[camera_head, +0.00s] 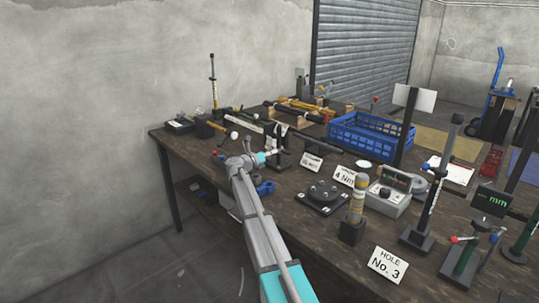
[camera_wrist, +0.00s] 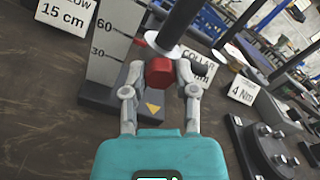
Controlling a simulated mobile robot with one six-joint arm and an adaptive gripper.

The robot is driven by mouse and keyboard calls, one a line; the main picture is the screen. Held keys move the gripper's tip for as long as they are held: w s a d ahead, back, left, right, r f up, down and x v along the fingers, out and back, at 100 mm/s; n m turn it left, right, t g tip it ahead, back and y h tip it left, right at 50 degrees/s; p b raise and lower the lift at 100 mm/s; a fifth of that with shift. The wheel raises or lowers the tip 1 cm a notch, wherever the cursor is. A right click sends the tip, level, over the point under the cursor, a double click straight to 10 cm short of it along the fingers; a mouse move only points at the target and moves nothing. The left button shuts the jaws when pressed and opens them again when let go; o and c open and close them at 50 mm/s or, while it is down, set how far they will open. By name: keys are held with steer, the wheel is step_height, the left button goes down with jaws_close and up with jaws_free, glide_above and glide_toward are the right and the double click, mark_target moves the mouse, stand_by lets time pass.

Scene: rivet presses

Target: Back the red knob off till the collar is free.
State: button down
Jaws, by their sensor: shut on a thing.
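The red knob (camera_wrist: 159,73) sits in the middle of the wrist view, between the two fingers of my gripper (camera_wrist: 160,82), which is shut on it. Just behind the knob is the pale collar (camera_wrist: 172,51), around a dark upright post (camera_wrist: 183,22). A small red part shows beside the collar, at a grey scale plate (camera_wrist: 106,45) marked 60 and 30. In the head view my gripper (camera_head: 272,156) is at the stand near the middle of the bench; the knob cannot be made out there. The fingers hide the knob's sides.
A label (camera_wrist: 67,14) reading 15 cm stands left of the scale. A partly hidden collar label (camera_wrist: 199,66) and a 4 Nm label (camera_wrist: 243,88) stand to the right. A dark round fixture (camera_head: 322,194) and a blue crate (camera_head: 372,137) are on the bench (camera_head: 285,213).

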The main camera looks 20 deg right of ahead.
steer(key=n, duration=0.5)
steer(key=shift+s+d+n, duration=0.1)
steer(key=shift+n, duration=0.2)
steer(key=n, duration=0.5)
steer(key=shift+n, duration=0.3)
steer(key=shift+c, duration=2)
jaws_free()
steer(key=shift+a, duration=0.25)
steer(key=v, duration=1.1)
steer(key=shift+s+a, duration=0.1)
steer(key=shift+a, duration=0.15)
